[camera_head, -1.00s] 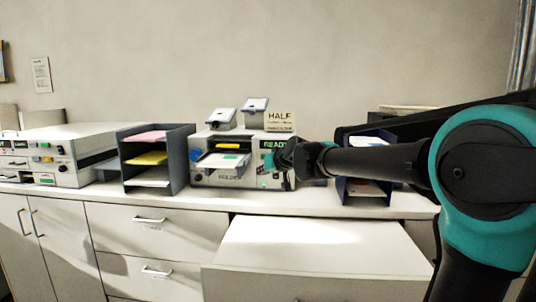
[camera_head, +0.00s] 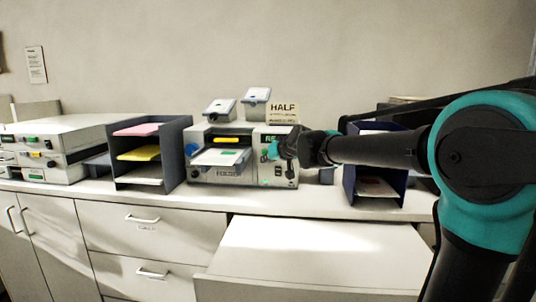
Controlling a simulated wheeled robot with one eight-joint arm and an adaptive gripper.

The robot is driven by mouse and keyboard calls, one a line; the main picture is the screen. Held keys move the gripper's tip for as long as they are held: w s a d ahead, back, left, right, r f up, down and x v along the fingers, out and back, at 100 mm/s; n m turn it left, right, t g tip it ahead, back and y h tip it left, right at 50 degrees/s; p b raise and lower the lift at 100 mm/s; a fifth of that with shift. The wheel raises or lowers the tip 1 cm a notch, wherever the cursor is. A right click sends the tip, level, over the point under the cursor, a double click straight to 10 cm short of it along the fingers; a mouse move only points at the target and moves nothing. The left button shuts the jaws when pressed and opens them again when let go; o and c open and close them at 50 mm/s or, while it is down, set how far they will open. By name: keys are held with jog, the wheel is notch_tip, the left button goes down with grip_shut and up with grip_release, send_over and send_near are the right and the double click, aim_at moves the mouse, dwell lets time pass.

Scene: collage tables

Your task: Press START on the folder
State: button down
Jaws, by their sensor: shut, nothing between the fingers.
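The folder (camera_head: 222,173) is a pale machine with the word FOLDER on its front, in the middle of the counter. A tray with white paper (camera_head: 221,158) sticks out of its front. A green display (camera_head: 270,138) on its right panel shows the letters RE, with the rest covered. My gripper (camera_head: 273,151) is shut and empty, in front of that right panel just below the display. I cannot tell whether it touches the panel. The START button cannot be made out; my gripper and wrist hide part of the panel.
A dark sorter (camera_head: 186,150) with pink, yellow and white paper stands left of the folder. Another sorter (camera_head: 350,183) stands to the right, partly behind my arm. A HALF sign (camera_head: 283,112) stands above the folder. Another machine (camera_head: 66,150) is at far left. An open drawer (camera_head: 320,250) juts out below.

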jog(key=w, duration=0.8)
jog(key=shift+d, duration=0.15)
dwell(1.3)
jog(key=shift+w, duration=0.35)
